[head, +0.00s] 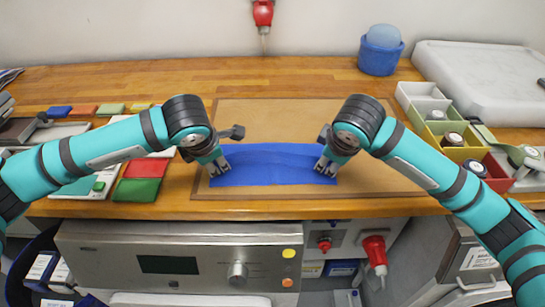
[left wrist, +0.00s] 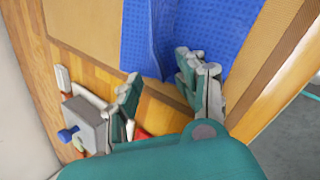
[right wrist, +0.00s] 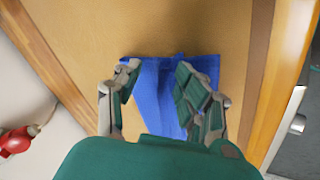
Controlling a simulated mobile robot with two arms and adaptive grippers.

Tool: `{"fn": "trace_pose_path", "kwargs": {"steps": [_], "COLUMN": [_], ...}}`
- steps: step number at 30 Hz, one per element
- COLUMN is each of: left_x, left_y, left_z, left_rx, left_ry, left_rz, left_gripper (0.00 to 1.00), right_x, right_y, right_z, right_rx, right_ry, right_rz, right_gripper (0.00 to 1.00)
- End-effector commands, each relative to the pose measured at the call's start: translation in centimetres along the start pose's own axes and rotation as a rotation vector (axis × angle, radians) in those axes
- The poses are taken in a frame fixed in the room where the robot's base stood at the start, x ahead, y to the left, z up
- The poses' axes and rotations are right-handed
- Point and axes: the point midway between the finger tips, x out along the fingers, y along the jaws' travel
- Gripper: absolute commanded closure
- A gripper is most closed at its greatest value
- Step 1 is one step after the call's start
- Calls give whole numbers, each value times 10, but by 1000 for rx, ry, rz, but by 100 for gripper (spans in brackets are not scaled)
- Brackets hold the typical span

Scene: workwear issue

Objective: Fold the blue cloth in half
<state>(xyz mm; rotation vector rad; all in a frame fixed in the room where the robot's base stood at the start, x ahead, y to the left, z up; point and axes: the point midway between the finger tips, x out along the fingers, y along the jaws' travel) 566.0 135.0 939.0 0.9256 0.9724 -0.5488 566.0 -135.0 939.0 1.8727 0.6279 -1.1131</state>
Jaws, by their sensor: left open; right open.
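The blue cloth (head: 273,166) lies on the brown board on the bench, wider than deep, with a crease or layer edge running along its length. My left gripper (head: 217,170) is open at the cloth's left end. In the left wrist view the cloth (left wrist: 215,35) lies beyond the open fingers (left wrist: 165,90), one finger overlapping its edge. My right gripper (head: 325,168) is open at the cloth's right end. In the right wrist view the cloth (right wrist: 155,85) shows between and behind the open fingers (right wrist: 158,85). Neither gripper visibly holds cloth; exact fingertip contact is unclear.
The brown board (head: 290,112) has free room behind the cloth. Bins (head: 445,127) with small parts and a white case (head: 480,75) stand right. A blue tub (head: 380,55) stands at the back.

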Motion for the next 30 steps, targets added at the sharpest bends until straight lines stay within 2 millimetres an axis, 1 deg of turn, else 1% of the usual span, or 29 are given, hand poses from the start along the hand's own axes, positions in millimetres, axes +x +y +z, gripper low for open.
{"fn": "trace_pose_path", "kwargs": {"steps": [2, 7, 19, 23, 30], "left_x": [-7, -34, -96, -106, -107], "left_y": [1, 4, -6, -8, -8], "left_z": [1, 3, -3, -4, -5], "left_rx": [1, 1, 1, 1, 0], "left_ry": [-2, -4, -4, -2, -1], "left_rz": [1, 2, 2, 1, 1], "left_gripper": [58, 58, 58, 58, 58], "right_x": [-7, -34, -96, -106, -107], "right_y": [1, 4, -6, -8, -8], "right_z": [-2, -3, 3, 4, 5], "right_rx": [-1, -1, -1, 0, 0], "right_ry": [4, 6, 5, 2, 2], "right_rz": [0, 2, 1, 1, 0], "right_gripper": [58, 58, 58, 58, 58]}}
